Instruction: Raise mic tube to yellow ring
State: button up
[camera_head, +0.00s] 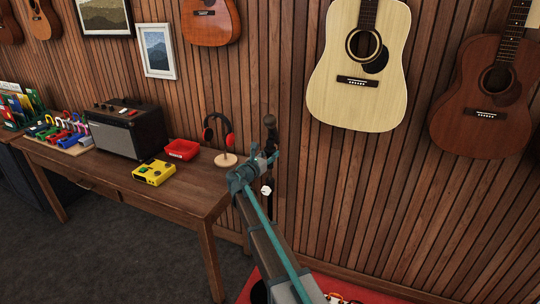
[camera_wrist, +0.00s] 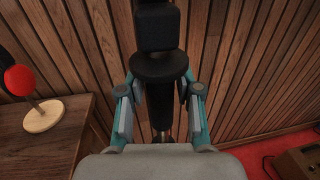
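The black microphone (camera_head: 269,122) stands upright on its stand in front of the slatted wall. In the wrist view, the dark mic tube (camera_wrist: 159,104) rises between the fingers of my gripper (camera_wrist: 160,110), under a round black collar (camera_wrist: 158,66). Gaps show on both sides of the tube, so my gripper is open around it without gripping it. In the head view, my gripper (camera_head: 264,162) is at the stand just below the microphone and hides part of the tube. A small white piece (camera_head: 266,190) shows lower on the stand. I cannot make out a yellow ring.
A wooden table (camera_head: 190,197) stands to the left, with a headphone stand (camera_head: 226,160), red tray (camera_head: 181,149), yellow box (camera_head: 154,172) and amplifier (camera_head: 128,128). Guitars hang on the wall behind (camera_head: 345,190). A red mat (camera_head: 318,285) lies on the floor.

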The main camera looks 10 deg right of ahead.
aim_at(266, 120)
grip_shut()
notch_tip(266, 120, up, 16)
jog(key=p, duration=0.5)
jog(key=shift+r+p, duration=0.1)
jog(key=shift+p, duration=0.25)
jog(key=o, duration=0.6)
grip_release()
jog(key=shift+c, duration=0.2)
